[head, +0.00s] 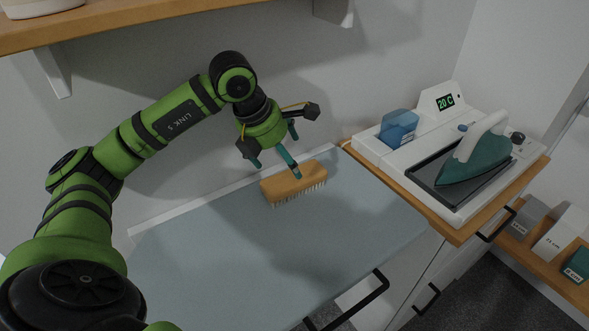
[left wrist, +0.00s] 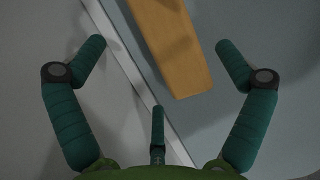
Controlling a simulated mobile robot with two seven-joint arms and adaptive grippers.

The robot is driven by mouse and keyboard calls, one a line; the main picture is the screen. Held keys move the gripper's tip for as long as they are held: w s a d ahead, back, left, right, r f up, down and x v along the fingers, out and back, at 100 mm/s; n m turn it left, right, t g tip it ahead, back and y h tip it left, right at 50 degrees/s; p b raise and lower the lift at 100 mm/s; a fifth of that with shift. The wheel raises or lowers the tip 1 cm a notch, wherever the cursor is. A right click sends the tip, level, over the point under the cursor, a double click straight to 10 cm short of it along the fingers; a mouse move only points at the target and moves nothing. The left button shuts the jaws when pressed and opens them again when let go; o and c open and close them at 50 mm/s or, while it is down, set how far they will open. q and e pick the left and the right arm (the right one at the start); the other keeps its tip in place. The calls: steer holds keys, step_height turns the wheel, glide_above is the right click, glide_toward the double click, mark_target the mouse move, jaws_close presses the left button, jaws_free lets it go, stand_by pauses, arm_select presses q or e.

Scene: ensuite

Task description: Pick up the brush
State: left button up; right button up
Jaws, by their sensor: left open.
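The brush (head: 285,184) has a tan wooden back and pale bristles. It lies bristles down on the blue-grey board (head: 330,228), near the board's back edge. My left gripper (head: 281,164) is just above and behind the brush, with its teal fingers spread. One fingertip overlaps the brush's top in the head view; I cannot tell whether it touches. In the left wrist view the brush's wooden back (left wrist: 175,45) shows at the top between the open fingers (left wrist: 160,50), with nothing held. My right gripper is not in view.
An iron (head: 478,155) rests on a white station on the wooden counter (head: 455,232) to the right. A wooden shelf (head: 120,27) hangs above on the wall. The wall is close behind the board. The board's left and front parts are clear.

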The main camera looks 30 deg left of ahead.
mark_target(290, 172)
arm_select(q)
steer(key=p+x, duration=0.2)
steer(key=x, duration=0.3)
steer(key=shift+s+d+f, duration=0.15)
steer(key=shift+f, duration=0.1)
steer(key=shift+w+f, duration=0.25)
steer(key=shift+f, duration=0.2)
steer(key=shift+c, duration=0.8)
steer(key=c, duration=1)
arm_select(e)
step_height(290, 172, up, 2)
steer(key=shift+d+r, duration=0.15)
